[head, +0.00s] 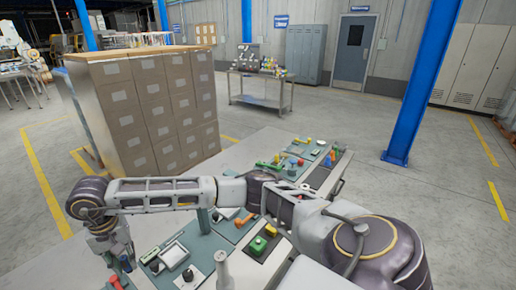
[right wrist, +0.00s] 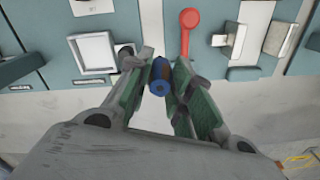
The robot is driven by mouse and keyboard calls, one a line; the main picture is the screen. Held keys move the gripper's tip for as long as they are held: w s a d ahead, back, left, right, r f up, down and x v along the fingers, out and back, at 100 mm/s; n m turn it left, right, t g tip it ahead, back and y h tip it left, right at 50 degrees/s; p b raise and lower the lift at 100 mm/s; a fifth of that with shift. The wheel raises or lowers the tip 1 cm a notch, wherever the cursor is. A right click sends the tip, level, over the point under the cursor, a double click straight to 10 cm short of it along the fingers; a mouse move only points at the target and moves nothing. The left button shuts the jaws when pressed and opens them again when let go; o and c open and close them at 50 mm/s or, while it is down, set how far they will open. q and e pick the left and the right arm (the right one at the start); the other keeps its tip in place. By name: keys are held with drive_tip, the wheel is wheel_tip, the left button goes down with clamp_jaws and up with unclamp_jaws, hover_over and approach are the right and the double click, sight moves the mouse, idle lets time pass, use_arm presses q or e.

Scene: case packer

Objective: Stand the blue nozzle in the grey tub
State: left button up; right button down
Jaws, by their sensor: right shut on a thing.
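The blue nozzle (right wrist: 160,74) is between the fingers of my right gripper (right wrist: 161,66) in the right wrist view, with its round end facing the camera. In the head view my right gripper (head: 122,262) hangs at the lower left, by the near edge of the panel. A light grey square piece with a raised rim (right wrist: 94,51), which looks like the grey tub, lies left of the nozzle in the right wrist view. It also shows in the head view (head: 174,254), right of the gripper. The nozzle is apart from it. My left gripper is out of view.
A red handle-shaped part (right wrist: 187,32) stands just beyond the right finger. A dark round part (right wrist: 126,55) is between the square piece and the left finger. A stack of cartons (head: 150,105) stands behind.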

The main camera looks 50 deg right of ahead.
drive_tip(key=shift+w+d+r+n, duration=0.15)
drive_tip(key=shift+w+n, duration=0.1)
drive_tip(key=shift+n, duration=0.6)
drive_tip(key=shift+w+d+r+n, duration=0.15)
drive_tip(key=shift+w+n, duration=0.1)
drive_tip(key=shift+n, duration=1)
drive_tip(key=shift+s+d+f, duration=0.1)
drive_tip(key=shift+d+f, duration=0.75)
drive_tip(key=shift+d, duration=0.95)
drive_tip(key=shift+w+d+f, duration=0.1)
drive_tip(key=shift+d+f, duration=0.8)
drive_tip(key=shift+d, duration=0.9)
drive_tip(key=shift+s+d+f, duration=0.1)
drive_tip(key=shift+d+f, duration=0.75)
drive_tip(key=shift+d, duration=0.95)
drive_tip(key=shift+s+d+f, duration=0.1)
drive_tip(key=shift+s+f, duration=0.15)
drive_tip(key=shift+f, duration=0.1)
drive_tip(key=shift+f, duration=0.15)
